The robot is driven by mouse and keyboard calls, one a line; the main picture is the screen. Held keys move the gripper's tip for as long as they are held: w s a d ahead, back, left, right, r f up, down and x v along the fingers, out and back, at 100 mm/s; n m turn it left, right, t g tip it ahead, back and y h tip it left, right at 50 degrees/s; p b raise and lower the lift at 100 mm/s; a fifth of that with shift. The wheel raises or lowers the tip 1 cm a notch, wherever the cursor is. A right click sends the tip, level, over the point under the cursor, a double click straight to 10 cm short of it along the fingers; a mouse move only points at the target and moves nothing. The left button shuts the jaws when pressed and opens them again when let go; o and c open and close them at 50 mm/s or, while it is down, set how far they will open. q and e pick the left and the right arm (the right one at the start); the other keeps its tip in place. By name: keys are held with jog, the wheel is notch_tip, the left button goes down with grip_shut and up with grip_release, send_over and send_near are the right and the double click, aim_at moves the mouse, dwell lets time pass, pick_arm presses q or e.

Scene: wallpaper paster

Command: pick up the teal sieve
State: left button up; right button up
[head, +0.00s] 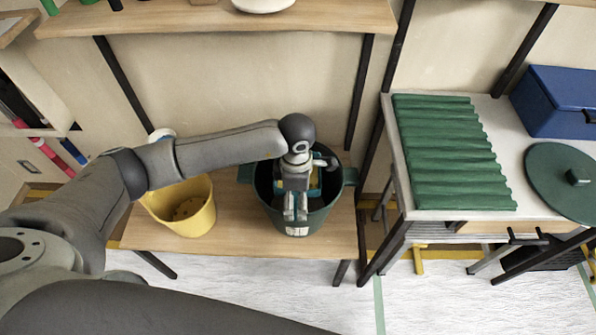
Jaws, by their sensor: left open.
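My left gripper (296,211) reaches down over a dark green pot (333,203) with side handles, which stands on a low wooden bench. The gripper is open, its fingers over the pot's opening and near its front rim. A small teal patch (315,188) with some yellow shows beside the gripper inside the pot. It may be the teal sieve, but the gripper hides most of it and its shape cannot be told. I cannot tell whether the fingers touch anything. My right gripper is not in view.
A yellow bucket (187,212) stands left of the pot on the bench (236,240), partly behind my left arm. A shelf (215,19) runs above. At the right, a table holds a corrugated green sheet (450,152), a round green lid (562,180) and a blue box (556,100).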

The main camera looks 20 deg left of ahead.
pick_arm(q)
notch_tip(320, 180, down, 3)
jog(key=shift+f, duration=0.15)
jog(key=shift+c, duration=0.3)
jog(key=c, duration=1.1)
